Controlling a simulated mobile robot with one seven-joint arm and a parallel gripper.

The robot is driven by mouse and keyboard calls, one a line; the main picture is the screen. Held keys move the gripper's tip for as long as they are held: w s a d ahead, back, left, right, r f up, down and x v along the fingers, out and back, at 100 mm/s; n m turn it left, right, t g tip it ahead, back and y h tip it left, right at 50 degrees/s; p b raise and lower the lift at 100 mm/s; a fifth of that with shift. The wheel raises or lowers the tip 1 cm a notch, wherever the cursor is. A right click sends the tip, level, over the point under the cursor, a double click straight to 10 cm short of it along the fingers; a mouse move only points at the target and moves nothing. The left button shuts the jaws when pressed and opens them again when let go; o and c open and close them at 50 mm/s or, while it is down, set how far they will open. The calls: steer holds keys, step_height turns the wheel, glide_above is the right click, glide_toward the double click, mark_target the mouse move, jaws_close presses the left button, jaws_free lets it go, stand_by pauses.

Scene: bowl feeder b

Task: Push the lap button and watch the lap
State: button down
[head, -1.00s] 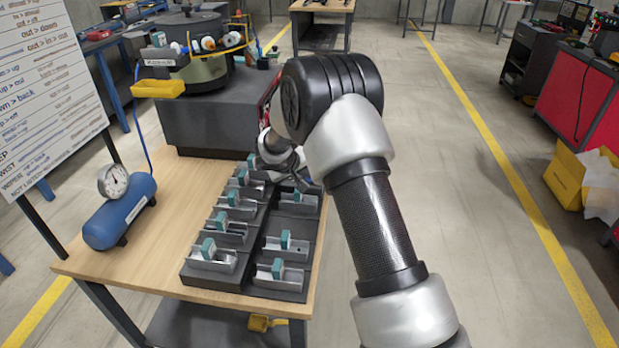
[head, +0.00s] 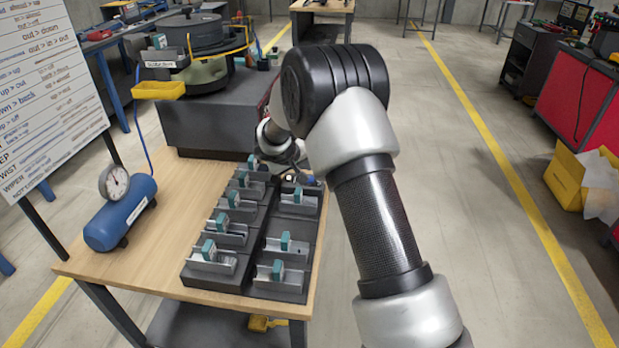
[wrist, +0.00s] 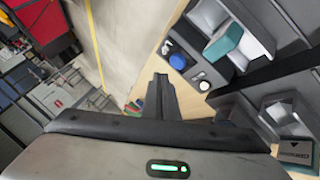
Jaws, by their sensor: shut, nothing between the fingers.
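A blue round cap (wrist: 178,61) sits on a dark strip in the wrist view, with a pale round knob (wrist: 203,86) beside it. I cannot read a lap label on either. My gripper (wrist: 162,82) is shut and empty, its dark tips just below and left of the blue cap in the picture; I cannot tell whether they touch anything. In the head view my wrist hides most of that spot, and a small pale round knob (head: 291,178) shows beside it. The bowl feeder (head: 192,35) stands on a grey cabinet at the back left, with a yellow tube around it.
Dark trays hold several metal nests with teal blocks (head: 285,241) on the wooden table (head: 150,263). A blue tank (head: 122,213) with a gauge stands at the left. A whiteboard (head: 45,85) of written notes is at far left.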

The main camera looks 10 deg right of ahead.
steer(key=shift+r+p, duration=0.5)
steer(key=shift+r, duration=1.25)
steer(key=s+d+r+m+g, duration=0.1)
steer(key=s+d+r, duration=0.2)
steer(key=s+r, duration=0.6)
steer(key=s+d+r+m+g, duration=0.1)
steer(key=s+d+r, duration=0.2)
steer(key=s+r, duration=0.6)
steer(key=s+a+y, duration=0.3)
steer(key=s, duration=1)
steer(key=s+a+y, duration=0.2)
steer(key=s, duration=1.1)
step_height(320, 180, up, 16)
steer(key=p, duration=1.5)
steer(key=shift+r+p, duration=0.15)
steer(key=shift+p, duration=0.15)
steer(key=shift+a, duration=0.1)
